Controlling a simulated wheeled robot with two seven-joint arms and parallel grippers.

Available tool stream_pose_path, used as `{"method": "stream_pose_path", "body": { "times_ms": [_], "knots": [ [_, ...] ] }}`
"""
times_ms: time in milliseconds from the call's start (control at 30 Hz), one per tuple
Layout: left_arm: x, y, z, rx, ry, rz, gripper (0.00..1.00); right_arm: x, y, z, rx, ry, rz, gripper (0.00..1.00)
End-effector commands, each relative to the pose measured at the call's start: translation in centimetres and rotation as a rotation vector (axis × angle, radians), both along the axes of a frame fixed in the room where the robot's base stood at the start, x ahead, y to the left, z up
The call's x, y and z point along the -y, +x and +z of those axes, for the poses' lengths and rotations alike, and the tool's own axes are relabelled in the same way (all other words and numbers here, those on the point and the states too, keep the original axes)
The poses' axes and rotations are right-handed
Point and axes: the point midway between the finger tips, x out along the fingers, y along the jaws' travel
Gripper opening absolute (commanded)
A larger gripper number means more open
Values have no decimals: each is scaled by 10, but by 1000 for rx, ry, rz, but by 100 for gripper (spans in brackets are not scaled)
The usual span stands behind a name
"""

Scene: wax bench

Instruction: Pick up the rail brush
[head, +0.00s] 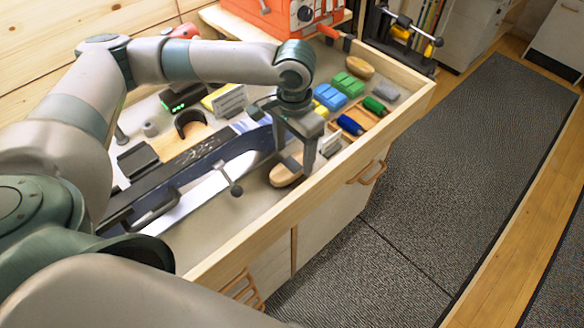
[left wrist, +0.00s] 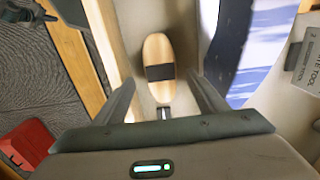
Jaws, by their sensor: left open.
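A pale wooden oval brush (head: 286,171), which I take for the rail brush, lies on the bench under my left gripper (head: 295,160). In the left wrist view the brush (left wrist: 157,47) has a dark band across its middle and lies lengthwise, ahead of and between the two fingers. My left gripper (left wrist: 163,90) is open, its fingers apart on either side of the brush's line, with nothing held. In the head view the gripper hides part of the brush. Whether the fingers are level with it I cannot tell. My right gripper is not in view.
A ski-like blue and white strip (head: 205,188) in a dark holder lies left of the brush. The bench's wooden front edge (head: 270,228) is close on the right. Green blocks (head: 348,84), blue and green rolls and another oval wooden piece (head: 360,67) lie farther back.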

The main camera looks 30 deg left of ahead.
Motion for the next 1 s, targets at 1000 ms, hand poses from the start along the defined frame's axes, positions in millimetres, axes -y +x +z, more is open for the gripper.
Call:
{"method": "stream_pose_path", "body": {
  "times_ms": [1000],
  "knots": [
    [-3, -3, -50, 0, 0, 0, 61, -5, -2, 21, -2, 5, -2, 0]
  ]
}}
